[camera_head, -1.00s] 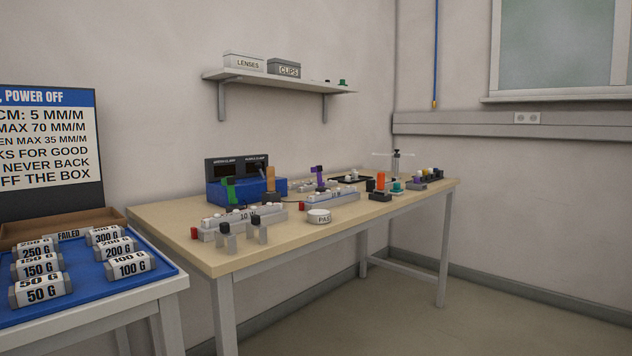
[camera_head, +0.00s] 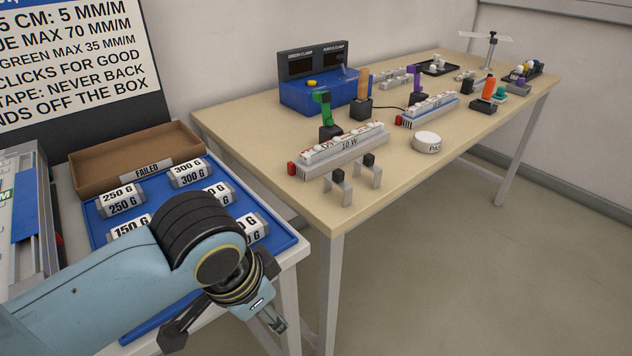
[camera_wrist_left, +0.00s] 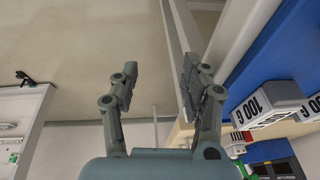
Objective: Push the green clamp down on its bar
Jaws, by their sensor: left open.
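The green clamp (camera_head: 324,106) stands upright in a black base (camera_head: 330,133) on the wooden bench, behind a long grey bar (camera_head: 345,152) with white pieces on top and a red end. How the clamp sits on its bar is too small to tell. A blue box (camera_head: 322,95) with two dark displays, labelled for the green and purple clamps, is behind it. My left gripper (camera_head: 274,322) is low in front of the blue tray, well short of the clamp. In the left wrist view its two fingers (camera_wrist_left: 159,78) are apart with nothing between them. My right gripper is not in view.
A blue tray (camera_head: 294,241) of labelled weights lies beside my left arm, with a brown FAILED box (camera_head: 128,160) behind. Two small grey brackets (camera_head: 354,181) stand at the bench's near edge (camera_head: 333,226). A purple clamp (camera_head: 416,80) and a white roll (camera_head: 427,142) are further right.

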